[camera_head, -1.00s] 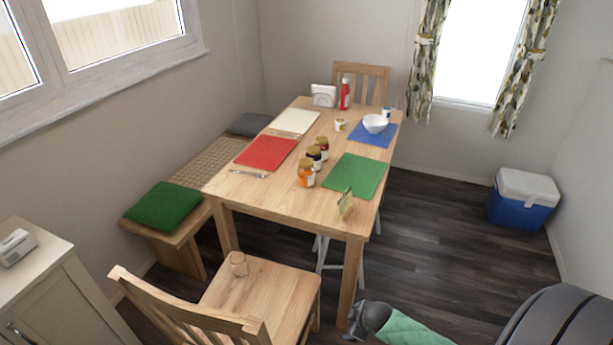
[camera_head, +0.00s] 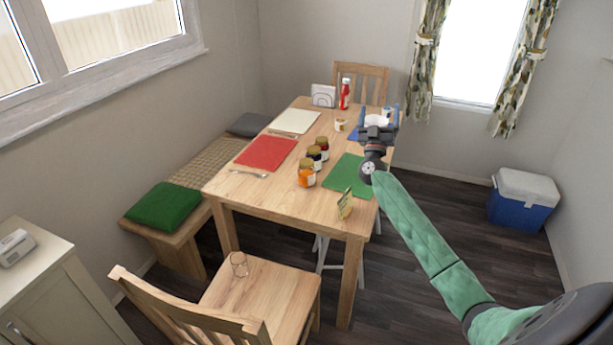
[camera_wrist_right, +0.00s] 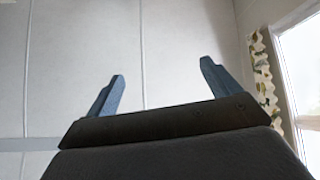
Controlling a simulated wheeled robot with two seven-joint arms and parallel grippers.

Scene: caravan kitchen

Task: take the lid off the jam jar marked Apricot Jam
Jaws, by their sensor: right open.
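Three jam jars stand in a row on the wooden table: an orange jar (camera_head: 306,174) nearest, a dark jar (camera_head: 314,157) behind it and a dark red jar (camera_head: 322,146) farthest. All have lids on top; their labels are too small to read, so I cannot tell which is Apricot Jam. My right gripper (camera_head: 381,112) is open and empty, raised above the table's right side, right of the jars. In the right wrist view its two blue fingers (camera_wrist_right: 160,85) are spread with only wall between them. My left gripper is not in view.
The table (camera_head: 270,205) also holds red (camera_head: 265,152), green (camera_head: 345,172), cream (camera_head: 294,121) and blue mats, a fork, a small card stand (camera_head: 345,204) and a red bottle (camera_head: 345,94). My right gripper partly hides the white bowl. A chair (camera_head: 270,290) stands in front.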

